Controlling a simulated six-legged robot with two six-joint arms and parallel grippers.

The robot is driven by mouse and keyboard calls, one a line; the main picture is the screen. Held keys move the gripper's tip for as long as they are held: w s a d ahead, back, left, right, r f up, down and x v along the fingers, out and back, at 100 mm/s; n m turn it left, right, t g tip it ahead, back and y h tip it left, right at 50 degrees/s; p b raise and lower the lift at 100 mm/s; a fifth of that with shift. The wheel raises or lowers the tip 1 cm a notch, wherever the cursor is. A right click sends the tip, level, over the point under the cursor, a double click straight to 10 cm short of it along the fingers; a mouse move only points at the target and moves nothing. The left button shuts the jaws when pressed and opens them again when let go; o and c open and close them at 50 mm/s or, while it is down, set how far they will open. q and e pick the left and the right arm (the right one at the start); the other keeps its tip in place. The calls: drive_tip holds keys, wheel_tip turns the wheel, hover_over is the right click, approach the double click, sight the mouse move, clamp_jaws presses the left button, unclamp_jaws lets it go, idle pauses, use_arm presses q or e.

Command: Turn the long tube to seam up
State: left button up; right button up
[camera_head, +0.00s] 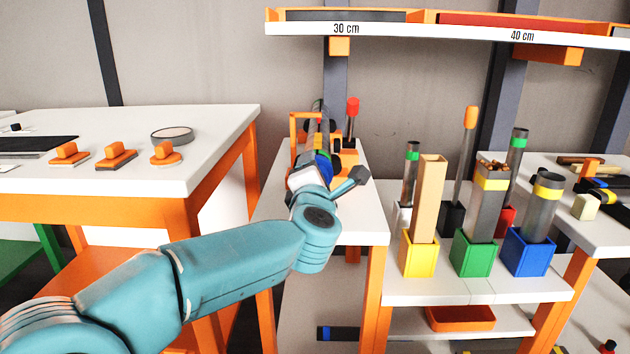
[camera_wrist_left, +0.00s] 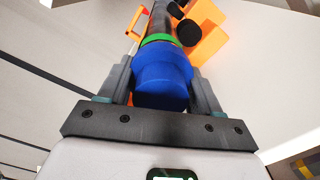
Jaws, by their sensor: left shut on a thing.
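The long tube (camera_head: 318,122) is dark grey and lies pointing away from me on the narrow white table, among orange fixture parts. In the left wrist view, the tube (camera_wrist_left: 160,18) has a green ring (camera_wrist_left: 157,39) and a blue end (camera_wrist_left: 161,75). My left gripper (camera_wrist_left: 160,70) is shut on the blue end, one finger on each side. In the head view, my left gripper (camera_head: 319,168) is at the tube's near end, partly hidden by my wrist. No seam can be made out. My right gripper is not in view.
The orange fixture (camera_head: 346,160) has a red-topped lever (camera_head: 352,107) right of the tube. Upright tubes stand in yellow (camera_head: 417,258), green (camera_head: 473,255) and blue (camera_head: 528,255) holders at right. A white table (camera_head: 120,180) with orange-handled pieces stands at left. A labelled shelf (camera_head: 440,31) hangs above.

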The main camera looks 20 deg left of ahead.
use_arm(q)
drive_tip(key=shift+f, duration=0.1)
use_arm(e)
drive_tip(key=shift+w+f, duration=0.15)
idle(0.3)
use_arm(q)
drive_tip(key=o, duration=0.8)
drive_tip(key=p+v, duration=0.2)
drive_tip(key=v, duration=1.4)
drive_tip(key=shift+s, duration=0.15)
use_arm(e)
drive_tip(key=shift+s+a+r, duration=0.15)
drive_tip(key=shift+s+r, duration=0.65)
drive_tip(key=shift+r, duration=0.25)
use_arm(q)
drive_tip(key=shift+d, duration=0.1)
